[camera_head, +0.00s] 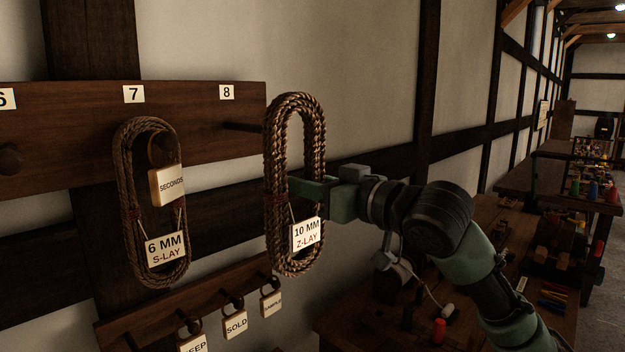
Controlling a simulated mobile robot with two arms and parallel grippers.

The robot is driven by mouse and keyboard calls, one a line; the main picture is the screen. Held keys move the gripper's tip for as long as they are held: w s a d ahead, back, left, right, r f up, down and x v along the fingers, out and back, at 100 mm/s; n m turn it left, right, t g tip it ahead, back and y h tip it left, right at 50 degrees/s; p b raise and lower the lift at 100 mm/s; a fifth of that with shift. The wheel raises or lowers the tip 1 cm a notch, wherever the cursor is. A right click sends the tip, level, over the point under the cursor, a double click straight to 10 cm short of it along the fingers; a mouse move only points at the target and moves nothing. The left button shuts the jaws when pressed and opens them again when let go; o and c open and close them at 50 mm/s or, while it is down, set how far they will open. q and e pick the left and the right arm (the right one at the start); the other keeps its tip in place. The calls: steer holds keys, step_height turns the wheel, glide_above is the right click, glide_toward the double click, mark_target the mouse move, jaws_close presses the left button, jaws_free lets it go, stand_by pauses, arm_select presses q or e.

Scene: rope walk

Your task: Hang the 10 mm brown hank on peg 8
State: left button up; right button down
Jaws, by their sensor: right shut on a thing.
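The brown hank (274,143) is a long upright loop of rope with a tag (306,235) reading 10 MM Z-LAY. My right gripper (300,188) comes in from the right and is shut on this hank near its middle. Peg 8 (240,127) sticks out from the dark wooden rail (200,132) under the label 8 (227,92). The peg's visible end lies just left of the hank's upper part. I cannot tell whether the peg's tip passes into the loop or stays behind it. My left gripper is not in view.
A 6 MM S-LAY hank (124,190) hangs at peg 7 with a SECONDS tag (167,186). Another peg (10,158) is at far left. A lower rail (140,325) holds several small tags. A cluttered workbench (345,322) stands below right.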

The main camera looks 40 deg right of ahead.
steer(key=shift+w+a+f+p, duration=0.1)
steer(key=shift+w+a+p, duration=0.1)
steer(key=shift+w+p, duration=1.6)
steer(key=shift+w+a+p, duration=0.15)
steer(key=shift+w+p, duration=0.65)
steer(key=shift+w, duration=1.9)
steer(key=shift+w+a+f+p, duration=0.1)
steer(key=shift+w+a+p, duration=0.1)
steer(key=shift+w+p, duration=1.6)
arm_select(q)
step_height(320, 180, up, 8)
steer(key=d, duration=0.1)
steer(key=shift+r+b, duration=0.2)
steer(key=shift+b, duration=0.2)
arm_select(e)
steer(key=shift+w+f, duration=0.8)
steer(key=shift+w, duration=0.35)
steer(key=c, duration=1.1)
jaws_free()
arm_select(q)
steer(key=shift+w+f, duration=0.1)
arm_select(e)
steer(key=shift+s+f, duration=0.1)
